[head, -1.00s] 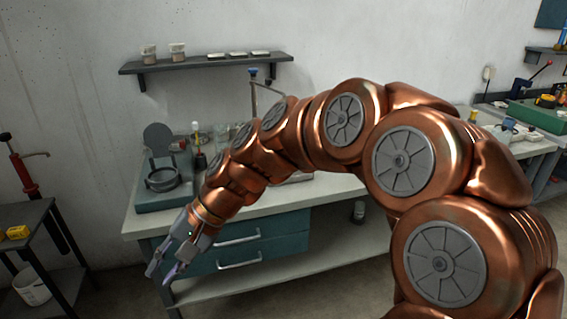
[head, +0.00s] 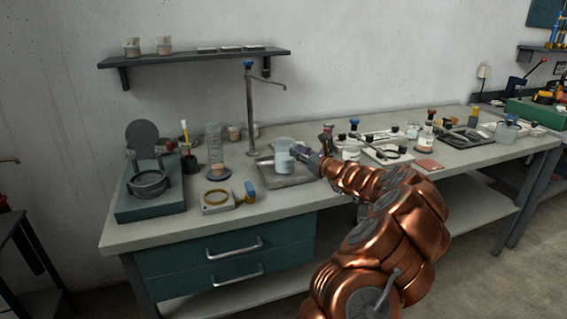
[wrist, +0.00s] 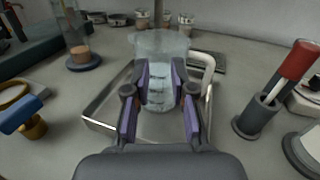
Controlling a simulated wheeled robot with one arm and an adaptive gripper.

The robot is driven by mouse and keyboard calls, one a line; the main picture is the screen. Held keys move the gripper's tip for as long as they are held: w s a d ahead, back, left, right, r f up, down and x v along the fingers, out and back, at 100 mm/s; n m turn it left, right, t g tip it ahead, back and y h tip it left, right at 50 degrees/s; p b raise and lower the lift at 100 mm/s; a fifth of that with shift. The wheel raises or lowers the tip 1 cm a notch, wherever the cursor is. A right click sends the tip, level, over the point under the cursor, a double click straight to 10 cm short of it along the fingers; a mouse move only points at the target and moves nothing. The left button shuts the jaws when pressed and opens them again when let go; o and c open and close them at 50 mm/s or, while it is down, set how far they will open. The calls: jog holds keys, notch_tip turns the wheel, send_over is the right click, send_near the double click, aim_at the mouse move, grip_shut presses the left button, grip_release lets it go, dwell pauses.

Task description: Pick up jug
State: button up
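The jug (head: 283,158) is a clear beaker-like vessel with pale contents, upright on a shallow metal tray (head: 292,178) on the bench. In the wrist view the jug (wrist: 160,45) is straight ahead, with its pale handle (wrist: 208,72) on the right side. My gripper (head: 308,154) is at the jug's right side in the head view. In the wrist view my gripper (wrist: 161,80) has its purple-padded fingers apart, with the jug's body showing between and beyond them. I cannot tell whether the pads touch it. The fingers hide parts of the jug's lower body.
A tap (head: 250,105) rises behind the tray. A dark holder with a red-topped item (wrist: 290,70) is close on the right in the wrist view. Bottles and trays crowd the bench's right.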

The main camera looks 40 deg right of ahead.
jog(key=d+f, duration=0.1)
jog(key=d, duration=0.1)
jog(key=s+d+f+m+h, duration=0.1)
jog(key=d, duration=0.1)
jog(key=d+f+m+h, duration=0.1)
jog(key=shift+s+d, duration=0.3)
jog(key=shift+d, duration=0.1)
jog(key=shift+w+d+r, duration=0.1)
jog(key=shift+w+d, duration=0.05)
jog(key=shift+w, duration=0.5)
jog(key=shift+w+d, duration=0.15)
jog(key=shift+w, duration=0.45)
jog(key=shift+w+d+r+p, duration=0.15)
jog(key=shift+w+p, duration=0.15)
jog(key=shift+w, duration=0.65)
jog(key=shift+w+d+p, duration=0.15)
jog(key=shift+w+p, duration=0.15)
jog(key=shift+w, duration=1.2)
jog(key=shift+c, duration=0.4)
grip_shut()
